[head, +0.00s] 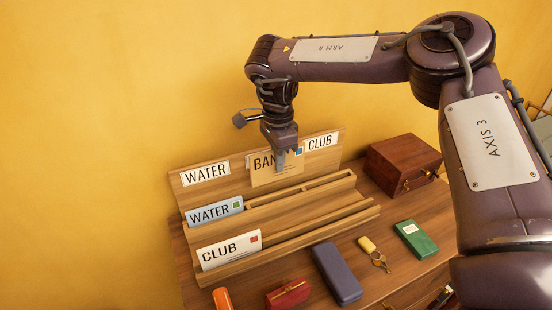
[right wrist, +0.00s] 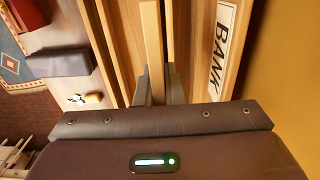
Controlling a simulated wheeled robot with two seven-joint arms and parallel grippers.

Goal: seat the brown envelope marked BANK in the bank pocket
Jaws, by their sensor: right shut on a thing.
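The brown envelope marked BANK (head: 263,166) is upright in front of the rack's back board, between the WATER and CLUB labels. My right gripper (head: 280,159) is shut on its upper part, and a finger covers the last letter. The wooden rack (head: 310,202) has stepped rows. The envelope's lower edge is close to the back row; I cannot tell whether it is inside the slot. In the right wrist view the white BANK label (right wrist: 223,45) is on the back board, right of the fingers (right wrist: 159,88). The head view hides that label. My left gripper is out of view.
A blue WATER envelope (head: 214,213) and a white CLUB envelope (head: 229,250) stand in the left of the lower rows. A wooden box (head: 403,163) stands right of the rack. A blue case (head: 337,273), red purse (head: 287,294) and green book (head: 416,240) lie in front.

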